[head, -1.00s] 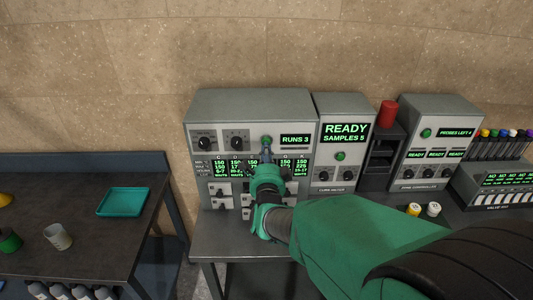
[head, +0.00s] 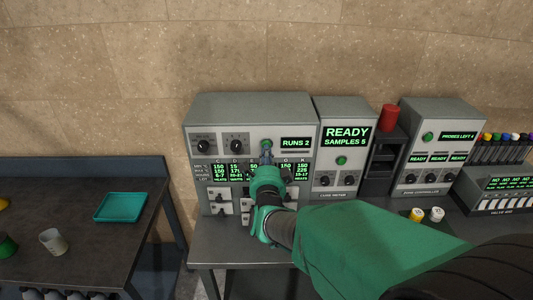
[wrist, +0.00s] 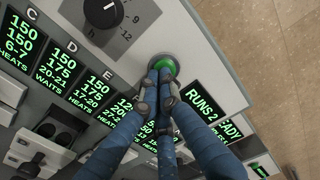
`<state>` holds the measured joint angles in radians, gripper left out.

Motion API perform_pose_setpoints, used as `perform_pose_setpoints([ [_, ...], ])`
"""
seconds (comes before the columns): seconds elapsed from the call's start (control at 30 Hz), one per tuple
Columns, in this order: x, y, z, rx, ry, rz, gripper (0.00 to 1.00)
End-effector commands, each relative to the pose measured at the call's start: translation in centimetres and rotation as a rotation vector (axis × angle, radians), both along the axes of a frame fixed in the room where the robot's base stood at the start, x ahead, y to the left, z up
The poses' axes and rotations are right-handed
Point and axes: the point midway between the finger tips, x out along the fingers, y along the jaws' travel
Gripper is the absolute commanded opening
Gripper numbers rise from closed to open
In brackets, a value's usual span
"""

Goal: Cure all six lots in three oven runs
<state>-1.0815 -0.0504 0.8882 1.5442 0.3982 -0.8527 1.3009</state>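The oven panel (head: 215,113) is a grey box with two black knobs, a green button (head: 267,142) and a display (head: 295,143) reading RUNS 2. Below is a row of lot readouts (head: 225,172). In the wrist view, readout C (wrist: 21,40) says HEATS, D (wrist: 64,69) says WAITS and E (wrist: 101,93) says HEATS; readouts further right are partly hidden by my fingers.
Right of the oven stand a cure meter (head: 343,133) reading READY, SAMPLES 5, a black rack with a red cylinder (head: 389,117), and a controller (head: 440,137) reading PROBES LEFT 4. A valve box (head: 505,190) sits far right. A teal tray (head: 121,207) lies on the left table.

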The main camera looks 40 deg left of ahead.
Motion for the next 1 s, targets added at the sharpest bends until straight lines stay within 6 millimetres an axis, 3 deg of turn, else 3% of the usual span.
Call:
perform_pose_setpoints([
  [1.0, -8.6, -8.6, -0.1, -0.002, 0.001, 0.001, 0.0],
])
